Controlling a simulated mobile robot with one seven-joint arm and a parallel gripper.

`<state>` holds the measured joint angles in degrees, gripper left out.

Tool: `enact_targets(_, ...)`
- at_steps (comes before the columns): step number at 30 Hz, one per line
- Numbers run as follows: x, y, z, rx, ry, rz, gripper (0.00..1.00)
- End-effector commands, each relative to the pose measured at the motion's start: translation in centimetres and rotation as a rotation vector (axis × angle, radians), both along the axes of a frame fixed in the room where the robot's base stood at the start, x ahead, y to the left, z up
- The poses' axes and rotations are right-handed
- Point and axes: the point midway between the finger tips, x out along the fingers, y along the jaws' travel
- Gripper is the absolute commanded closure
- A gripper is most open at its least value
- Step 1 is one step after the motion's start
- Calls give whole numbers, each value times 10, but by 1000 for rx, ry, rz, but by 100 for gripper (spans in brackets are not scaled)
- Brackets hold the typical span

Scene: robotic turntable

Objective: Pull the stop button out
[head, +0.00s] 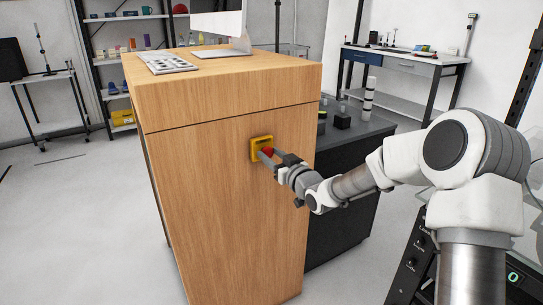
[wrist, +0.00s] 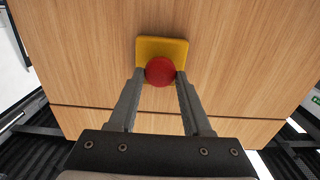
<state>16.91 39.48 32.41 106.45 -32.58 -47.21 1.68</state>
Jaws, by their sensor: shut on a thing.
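The stop button is a red round knob (wrist: 160,71) on a yellow square plate (wrist: 176,45), fixed to the side of a wooden cabinet. In the head view the red knob (head: 268,151) shows partly behind my fingers, and the yellow plate (head: 256,142) is left of my gripper (head: 272,156). In the wrist view my gripper (wrist: 160,76) has one finger on each side of the red knob, with the fingertips against its edges. It is shut on the knob. The fingertips reach close to the plate.
The wooden cabinet (head: 215,205) carries a keyboard (head: 167,63) and a monitor (head: 222,25) on top. A dark bench (head: 345,135) with small items stands just behind my forearm at the right. Open floor (head: 90,235) lies left of the cabinet.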

Motion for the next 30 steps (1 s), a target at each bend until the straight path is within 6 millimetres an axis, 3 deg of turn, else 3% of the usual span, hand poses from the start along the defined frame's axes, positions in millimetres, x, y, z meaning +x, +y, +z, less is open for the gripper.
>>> enact_targets(10,0,0,0,-1,1,0,100)
enact_targets(18,-16,-11,-1,-1,0,-1,100)
enact_targets(24,-16,-11,-1,-2,2,0,100)
enact_targets(25,-16,-11,-1,-2,2,0,49)
enact_targets(30,-15,-11,-1,-1,2,0,22)
